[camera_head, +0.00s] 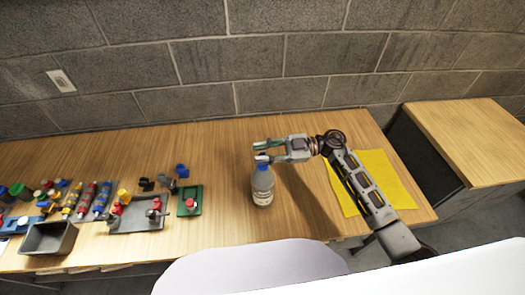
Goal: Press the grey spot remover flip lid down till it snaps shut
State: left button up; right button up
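A grey-white bottle with a blue upper part (263,186) stands upright on the wooden table near its middle. Its flip lid is too small and too close behind my fingers to make out whether it is up or down. My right gripper (261,151) comes in from the right, with its fingers pointing left at the height of the bottle's top. Its two fingers are apart, with nothing visible between them. The lower finger is over or just behind the bottle's top; I cannot tell if it touches. My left gripper is not in view.
A yellow mat (403,188) lies under my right arm. Left of the bottle are a green block with a red knob (189,201), a grey tray (137,217) with red parts, a dark bin (49,238) and several coloured bottles. The table around the bottle is clear. A block wall stands behind.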

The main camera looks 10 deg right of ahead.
jog(key=shift+c, duration=0.4)
grip_shut()
jog(key=shift+s+f+n+b, duration=0.15)
jog(key=shift+s+n+b, duration=0.2)
jog(key=shift+n, duration=0.35)
jog(key=shift+s+f+n+b, duration=0.15)
jog(key=shift+n+b, duration=0.3)
jog(key=shift+n, duration=0.25)
jog(key=shift+s+f+n+b, duration=0.15)
jog(key=shift+s+n+b, duration=0.2)
jog(key=shift+n, duration=0.35)
jog(key=shift+w, duration=0.1)
jog(key=shift+o, duration=0.4)
grip_release()
